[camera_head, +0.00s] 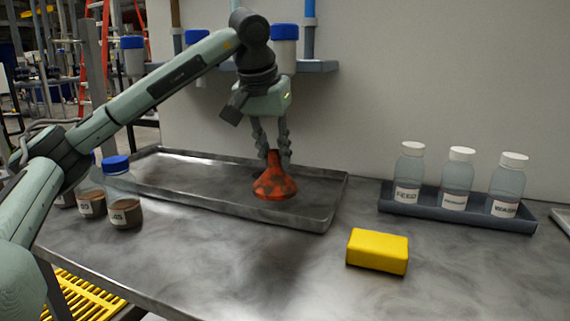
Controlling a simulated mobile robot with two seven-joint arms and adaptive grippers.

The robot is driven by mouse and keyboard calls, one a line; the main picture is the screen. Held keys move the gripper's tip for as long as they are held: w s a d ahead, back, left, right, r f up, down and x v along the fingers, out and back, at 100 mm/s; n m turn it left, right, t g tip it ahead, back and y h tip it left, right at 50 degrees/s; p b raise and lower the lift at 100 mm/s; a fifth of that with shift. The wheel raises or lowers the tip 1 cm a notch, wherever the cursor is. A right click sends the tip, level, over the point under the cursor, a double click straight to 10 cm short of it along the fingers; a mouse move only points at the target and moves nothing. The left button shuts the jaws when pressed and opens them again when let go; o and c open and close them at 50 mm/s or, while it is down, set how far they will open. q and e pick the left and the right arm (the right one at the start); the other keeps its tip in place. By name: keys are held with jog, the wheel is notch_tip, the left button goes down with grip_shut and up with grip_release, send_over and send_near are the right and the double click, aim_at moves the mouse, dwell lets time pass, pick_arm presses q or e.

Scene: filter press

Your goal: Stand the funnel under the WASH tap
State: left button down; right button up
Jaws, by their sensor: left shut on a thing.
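The funnel (274,184) is orange-red with dark patches, wide end down and narrow end up. My left gripper (272,156) points down from above and is shut on the funnel's narrow top. The funnel is upright over the right part of the shallow metal tray (335,200); I cannot tell whether its rim touches the tray floor. My right gripper is not in view.
A yellow block (377,251) lies on the bench in front. A dark rack (425,211) of white-capped bottles stands right. Bottles of brown liquid, one blue-capped (122,192), stand left. A wall shelf (318,67) with blue-topped containers (284,46) is behind.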

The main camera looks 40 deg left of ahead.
pick_arm(q)
jog(key=w+f, duration=0.2)
jog(key=w, duration=0.1)
jog(key=w+a+f, duration=0.1)
jog(key=w, duration=0.1)
jog(key=shift+a+f, duration=0.1)
jog(key=shift+f, duration=0.1)
jog(key=shift+w, duration=0.1)
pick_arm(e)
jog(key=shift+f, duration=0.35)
pick_arm(q)
jog(key=shift+f, duration=0.1)
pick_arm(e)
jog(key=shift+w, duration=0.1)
pick_arm(q)
jog(key=shift+f, duration=0.15)
jog(key=c, duration=1.3)
grip_release()
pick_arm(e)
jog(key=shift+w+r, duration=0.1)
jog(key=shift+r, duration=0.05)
